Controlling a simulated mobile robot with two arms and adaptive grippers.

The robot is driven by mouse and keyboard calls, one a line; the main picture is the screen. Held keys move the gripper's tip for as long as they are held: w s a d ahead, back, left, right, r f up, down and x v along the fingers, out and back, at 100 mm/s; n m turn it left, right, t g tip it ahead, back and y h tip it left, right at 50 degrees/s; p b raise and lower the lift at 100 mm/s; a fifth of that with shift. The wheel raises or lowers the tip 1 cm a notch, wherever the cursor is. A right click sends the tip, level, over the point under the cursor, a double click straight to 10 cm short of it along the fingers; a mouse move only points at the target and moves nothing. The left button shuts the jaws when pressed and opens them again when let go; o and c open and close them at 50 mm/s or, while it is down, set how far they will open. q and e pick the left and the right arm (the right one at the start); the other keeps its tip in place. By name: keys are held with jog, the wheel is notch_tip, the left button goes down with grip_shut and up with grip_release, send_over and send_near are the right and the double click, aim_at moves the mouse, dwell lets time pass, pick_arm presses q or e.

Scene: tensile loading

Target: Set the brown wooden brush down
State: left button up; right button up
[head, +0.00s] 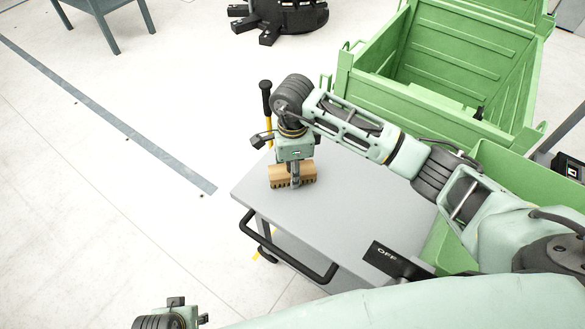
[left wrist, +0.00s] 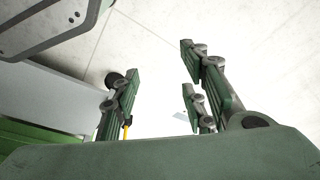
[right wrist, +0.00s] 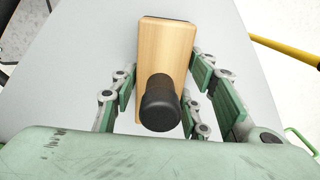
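The brown wooden brush (head: 308,172) is at the far left end of the grey table (head: 350,205), at or just above its top; I cannot tell whether it touches. In the right wrist view its wooden block (right wrist: 165,45) lies lengthwise between my fingers, with a black round knob (right wrist: 160,103) pointing at the camera. My right gripper (head: 294,180) points down over the brush. Its pads lie close against both long sides of the block (right wrist: 163,85). My left gripper (left wrist: 158,75) is open and empty above the floor; its wrist shows at the bottom left of the head view.
Green bins (head: 430,60) stand behind and right of the table. A black handle (head: 290,255) runs along its front edge, and a black sign reading OFF (head: 388,256) is at its near right. A yellow-and-black upright handle (head: 267,100) rises behind. The table's middle is clear.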

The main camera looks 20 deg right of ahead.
jog(key=shift+o, duration=1.4)
jog(key=shift+r, duration=0.1)
pick_arm(q)
jog(key=f, duration=0.1)
jog(key=s+f+p, duration=0.1)
jog(key=f, duration=0.1)
jog(key=s+f, duration=0.1)
jog(key=f, duration=0.1)
jog(key=shift+a, duration=0.2)
pick_arm(e)
notch_tip(320, 180, up, 12)
jog(key=shift+r, duration=0.1)
pick_arm(q)
jog(key=shift+w+p, duration=0.1)
jog(key=shift+p, duration=0.2)
